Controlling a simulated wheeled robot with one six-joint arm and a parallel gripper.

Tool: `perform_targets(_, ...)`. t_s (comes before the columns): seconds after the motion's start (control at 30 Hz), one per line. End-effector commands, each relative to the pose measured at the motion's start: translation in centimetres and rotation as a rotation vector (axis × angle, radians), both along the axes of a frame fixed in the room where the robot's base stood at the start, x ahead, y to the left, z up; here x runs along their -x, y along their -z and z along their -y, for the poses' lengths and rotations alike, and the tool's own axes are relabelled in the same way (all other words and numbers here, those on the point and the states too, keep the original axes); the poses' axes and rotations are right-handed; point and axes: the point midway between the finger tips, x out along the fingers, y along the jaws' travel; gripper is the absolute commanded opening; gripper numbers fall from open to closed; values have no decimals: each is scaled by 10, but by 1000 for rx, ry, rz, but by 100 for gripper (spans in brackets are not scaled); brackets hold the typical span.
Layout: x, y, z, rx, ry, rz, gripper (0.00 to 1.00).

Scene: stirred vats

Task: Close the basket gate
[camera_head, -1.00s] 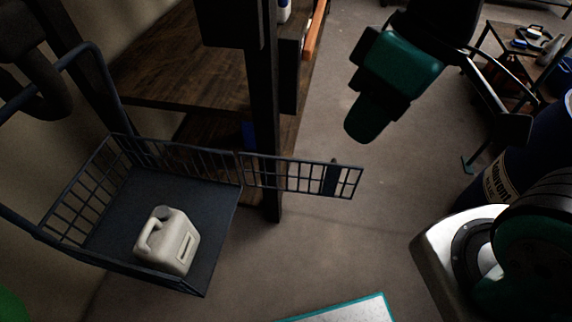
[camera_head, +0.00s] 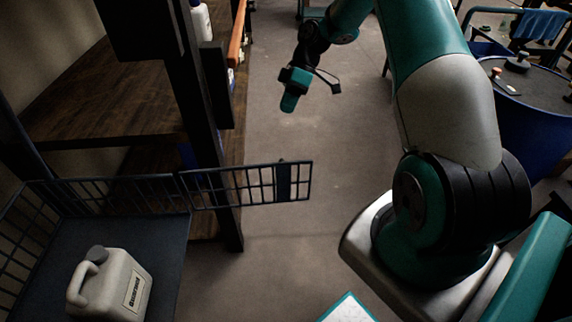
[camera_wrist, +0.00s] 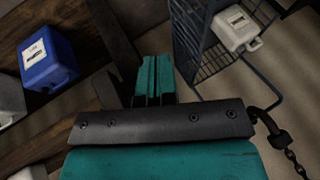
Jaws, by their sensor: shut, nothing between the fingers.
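The basket gate (camera_head: 247,186) is a dark barred panel swung open, sticking out to the right from the basket's corner, with a solid upright plate near its free end. The basket (camera_head: 186,250) has a dark floor and barred sides and holds a white jug (camera_head: 112,288). My gripper (camera_head: 288,104) is beyond the gate, above the floor, apart from it. In the wrist view my gripper (camera_wrist: 155,62) is shut and empty, its teal fingers together. The basket's dark bars (camera_wrist: 205,68) and the white jug (camera_wrist: 237,28) show to its right.
A wooden shelf (camera_head: 100,100) with dark posts stands behind the basket at left. A blue container (camera_wrist: 48,60) shows in the wrist view. A blue drum (camera_head: 535,125) stands at right. Grey floor between shelf and drum is open.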

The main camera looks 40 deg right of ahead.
Motion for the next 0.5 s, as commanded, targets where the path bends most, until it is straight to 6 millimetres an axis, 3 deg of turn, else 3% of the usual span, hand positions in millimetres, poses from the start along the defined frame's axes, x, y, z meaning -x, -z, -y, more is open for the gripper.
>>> perform_targets(0.03, 1, 23, 17, -18, -3, 7, 0)
perform_targets(0.2, 5, 52, 41, -49, -23, 30, 0)
perform_targets(0.33, 7, 62, 37, -53, -26, 33, 0)
perform_targets(0.5, 11, 86, 18, -54, -28, 30, 0)
